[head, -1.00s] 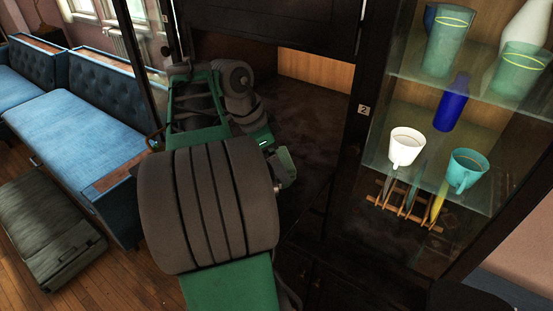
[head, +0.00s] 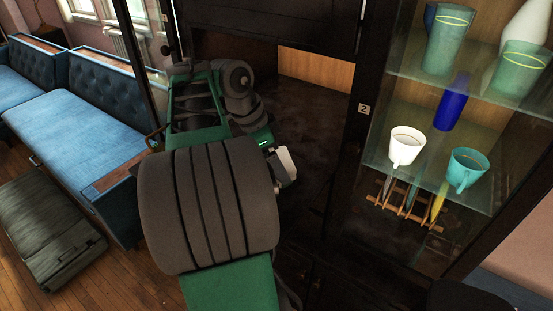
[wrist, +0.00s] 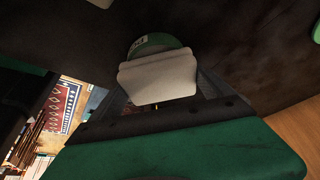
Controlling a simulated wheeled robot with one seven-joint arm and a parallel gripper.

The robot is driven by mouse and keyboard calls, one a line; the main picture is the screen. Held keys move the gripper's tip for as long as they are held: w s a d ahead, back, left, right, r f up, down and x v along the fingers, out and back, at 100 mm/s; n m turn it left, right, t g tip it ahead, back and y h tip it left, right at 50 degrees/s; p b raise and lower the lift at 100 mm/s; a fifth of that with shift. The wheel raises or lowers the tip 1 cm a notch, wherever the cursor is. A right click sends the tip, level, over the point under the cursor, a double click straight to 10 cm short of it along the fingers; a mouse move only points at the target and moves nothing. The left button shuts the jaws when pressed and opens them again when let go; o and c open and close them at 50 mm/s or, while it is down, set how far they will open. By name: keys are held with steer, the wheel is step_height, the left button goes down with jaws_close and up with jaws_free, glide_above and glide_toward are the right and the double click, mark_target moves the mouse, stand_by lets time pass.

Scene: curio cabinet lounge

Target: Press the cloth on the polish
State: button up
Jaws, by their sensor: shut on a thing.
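My gripper (wrist: 157,104) is shut on a pale, off-white cloth (wrist: 158,77), which spans the space between its fingertips. In the head view the cloth (head: 286,162) shows as a small white patch at the end of my arm, inside the dark cabinet bay. A round green tin (wrist: 152,44), likely the polish, sits on the dark surface just beyond the cloth in the wrist view. The cloth hides the tin's near part, and I cannot tell whether the two touch. The tin does not show in the head view, where my arm covers much of the bay.
Glass shelves (head: 440,184) at the right hold a white mug (head: 405,146), a teal mug (head: 467,170) and a blue vase (head: 451,103). A dark cabinet post (head: 352,140) separates them from the bay. A green object (wrist: 317,32) shows at the wrist view's right edge.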

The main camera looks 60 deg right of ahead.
step_height(320, 180, up, 7)
steer(key=p, duration=0.7)
